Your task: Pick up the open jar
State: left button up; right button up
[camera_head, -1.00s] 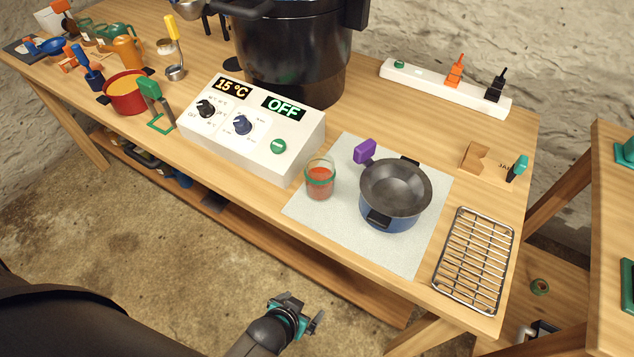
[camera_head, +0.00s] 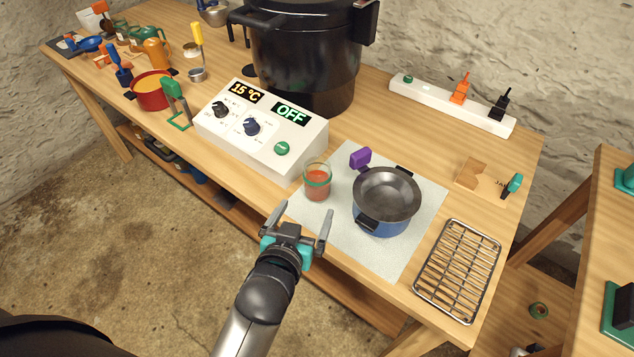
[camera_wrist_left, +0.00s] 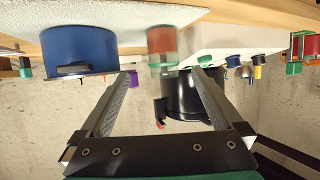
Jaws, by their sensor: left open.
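The open jar (camera_head: 317,184) is a small glass jar with red contents and a green band, upright on the pale mat (camera_head: 372,246) near its left edge. It also shows in the left wrist view (camera_wrist_left: 162,45), upside down, ahead and between the fingers. My left gripper (camera_head: 300,222) is open and empty, in front of the jar and apart from it, near the table's front edge. In the left wrist view its two fingers (camera_wrist_left: 160,95) are spread wide. My right gripper is not in view.
A blue pot (camera_head: 385,203) with a purple-handled tool (camera_head: 360,158) behind it stands right of the jar. The white control box (camera_head: 262,130) is close behind and left. A wire rack (camera_head: 457,270) lies at the right front. A large black canner (camera_head: 305,60) stands at the back.

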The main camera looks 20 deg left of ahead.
aim_at(316, 189)
pick_arm(q)
jog(key=b+x, duration=0.1)
jog(key=x, duration=0.6)
jog(key=shift+w+f+b, duration=0.2)
jog(key=shift+w+b, duration=0.1)
jog(key=shift+b, duration=0.05)
jog(key=shift+w+f, duration=0.2)
jog(key=shift+w, duration=0.35)
jog(key=shift+a+b+x, duration=0.1)
jog(key=shift+b+x, duration=0.35)
jog(key=shift+x, duration=0.7)
jog(key=shift+a+b+x, duration=0.15)
jog(key=shift+b+x, duration=0.25)
jog(key=shift+x, duration=0.75)
jog(key=shift+r, duration=0.1)
jog(key=c, duration=1.4)
notch_tip(316, 189, up, 20)
jog(key=p, duration=0.6)
jog(key=shift+p, duration=0.3)
